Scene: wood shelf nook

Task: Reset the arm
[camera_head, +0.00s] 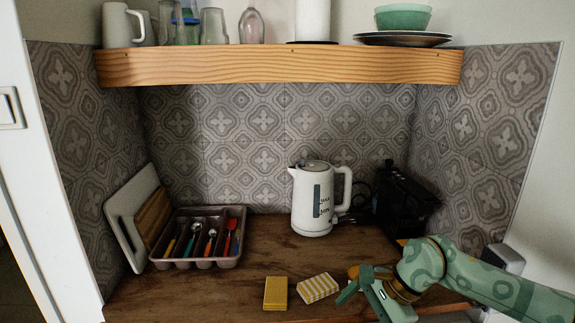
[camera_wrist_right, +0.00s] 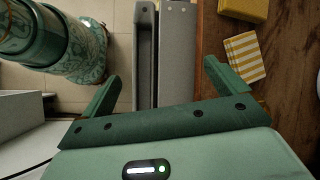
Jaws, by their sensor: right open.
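My right arm comes in from the right in the head view, and its green right gripper (camera_head: 364,299) is at the front edge of the wooden counter (camera_head: 262,252), to the right of the striped sponge. In the right wrist view the gripper (camera_wrist_right: 160,76) has its two fingers wide apart with nothing between them. Past the fingers are a grey panel and the floor, with the counter edge on the right. My left gripper is not in view.
A yellow sponge (camera_head: 276,293) and a striped sponge (camera_head: 318,288) lie near the counter's front. A cutlery tray (camera_head: 195,262), white kettle (camera_head: 312,200) and black toaster (camera_head: 403,203) stand behind. A wooden shelf (camera_head: 280,66) hangs above. The counter's middle is clear.

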